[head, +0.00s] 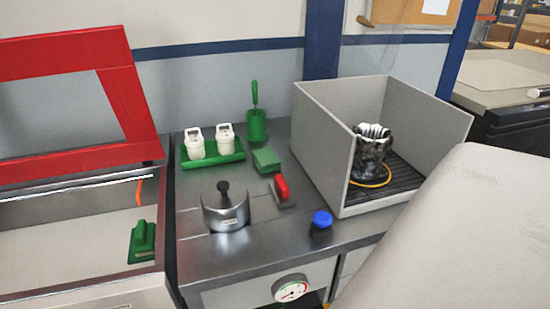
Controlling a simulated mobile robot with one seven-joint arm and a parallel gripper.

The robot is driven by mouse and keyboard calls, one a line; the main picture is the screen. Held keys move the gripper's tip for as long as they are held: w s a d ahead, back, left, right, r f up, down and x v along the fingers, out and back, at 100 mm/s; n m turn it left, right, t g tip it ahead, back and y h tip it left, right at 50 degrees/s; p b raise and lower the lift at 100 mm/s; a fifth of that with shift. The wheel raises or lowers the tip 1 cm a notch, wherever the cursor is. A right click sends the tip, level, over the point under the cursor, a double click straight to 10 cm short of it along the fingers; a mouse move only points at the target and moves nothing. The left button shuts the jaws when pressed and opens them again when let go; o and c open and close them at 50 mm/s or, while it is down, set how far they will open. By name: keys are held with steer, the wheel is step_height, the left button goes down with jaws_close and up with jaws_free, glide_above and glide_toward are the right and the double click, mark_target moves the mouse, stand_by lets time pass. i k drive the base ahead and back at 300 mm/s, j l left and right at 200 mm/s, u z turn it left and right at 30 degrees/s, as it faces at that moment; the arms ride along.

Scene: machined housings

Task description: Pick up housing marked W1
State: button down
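No W1 mark can be read in the head view. A dark, shiny metal part with a ribbed silver top (371,152) stands upright inside the open grey box at the right. It may be a machined housing, but I cannot tell whether it is W1. An orange ring or cord lies around its base. My gripper is not in view. A large pale surface, probably my own arm, covers the lower right and hides part of the box's right side.
On the metal bench (260,250) stand a steel pot with a black knob (226,208), a green tray (213,158) with two white containers, a green brush holder (256,125), a red-handled tool (282,190) and a blue-topped knob (321,222). The grey box (322,140) has high walls.

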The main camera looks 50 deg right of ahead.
mark_target(374, 143)
steer(key=z, duration=1.9)
steer(key=k+j+u, duration=0.25)
steer(key=i+j, duration=0.1)
steer(key=i, duration=0.75)
